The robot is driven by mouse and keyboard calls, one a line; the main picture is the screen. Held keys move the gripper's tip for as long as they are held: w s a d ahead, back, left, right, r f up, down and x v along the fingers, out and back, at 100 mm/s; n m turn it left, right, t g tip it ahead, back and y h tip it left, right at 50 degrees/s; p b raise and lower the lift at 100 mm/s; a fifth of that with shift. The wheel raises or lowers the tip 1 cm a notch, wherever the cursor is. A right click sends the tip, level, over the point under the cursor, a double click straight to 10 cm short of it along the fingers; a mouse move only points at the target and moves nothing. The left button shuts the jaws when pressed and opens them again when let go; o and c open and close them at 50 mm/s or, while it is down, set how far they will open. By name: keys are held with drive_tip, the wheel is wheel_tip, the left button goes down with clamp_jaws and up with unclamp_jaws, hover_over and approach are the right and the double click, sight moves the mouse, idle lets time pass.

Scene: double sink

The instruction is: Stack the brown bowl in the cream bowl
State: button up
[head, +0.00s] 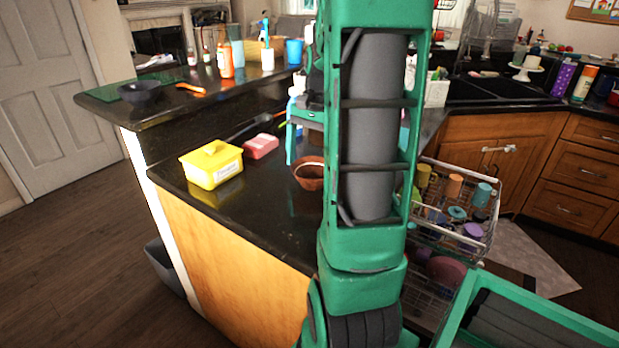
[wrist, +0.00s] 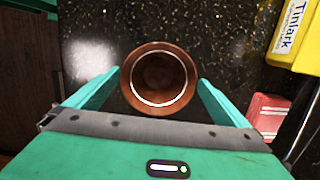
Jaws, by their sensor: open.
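The brown bowl (head: 309,178) sits upright on the dark counter, partly hidden behind my arm in the head view. In the wrist view the brown bowl (wrist: 160,105) shows from above, with a thin pale ring inside its rim. I cannot tell whether that ring is part of it or another bowl. My gripper (wrist: 161,80) is open, with one finger on each side of the bowl. I cannot tell whether the fingers touch it. No separate cream bowl can be made out in either view.
A yellow lidded box (head: 212,166) and a pink-red block (head: 261,146) lie left of the bowl. A dark bowl (head: 140,90) stands on the raised ledge. An open dish rack (head: 455,235) with cups is at right. The counter's front left is clear.

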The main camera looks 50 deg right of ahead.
drive_tip(key=shift+c, duration=0.6)
drive_tip(key=c, duration=0.8)
